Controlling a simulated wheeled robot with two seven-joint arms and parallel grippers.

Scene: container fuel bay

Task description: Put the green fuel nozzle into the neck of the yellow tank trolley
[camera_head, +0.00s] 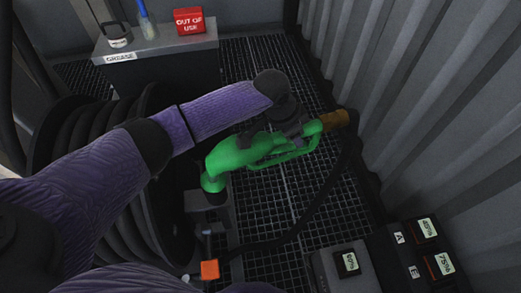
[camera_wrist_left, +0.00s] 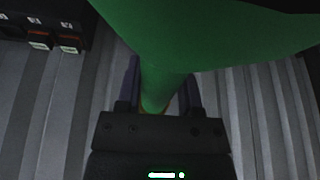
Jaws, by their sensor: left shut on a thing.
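The green fuel nozzle (camera_head: 240,154) is in the middle of the head view, with a brown collar (camera_head: 334,120) at its right end. Its left end bends down at a grey bracket (camera_head: 207,200); I cannot tell whether it sits in the bracket or just above it. My left gripper (camera_head: 292,130) is shut on the nozzle near its right part. In the left wrist view the green nozzle body (camera_wrist_left: 190,35) fills the top, and its narrower part runs between the fingers (camera_wrist_left: 158,98). The yellow tank trolley and its neck are not in view. My right gripper is not in view.
A black hose runs from the collar down to the lower left. A large black reel (camera_head: 75,125) stands at left. A grey bench (camera_head: 160,45) carries a grease tin and a red "out of use" box (camera_head: 189,21). A ribbed wall (camera_head: 400,100) closes the right; battery chargers (camera_head: 385,262) sit lower right.

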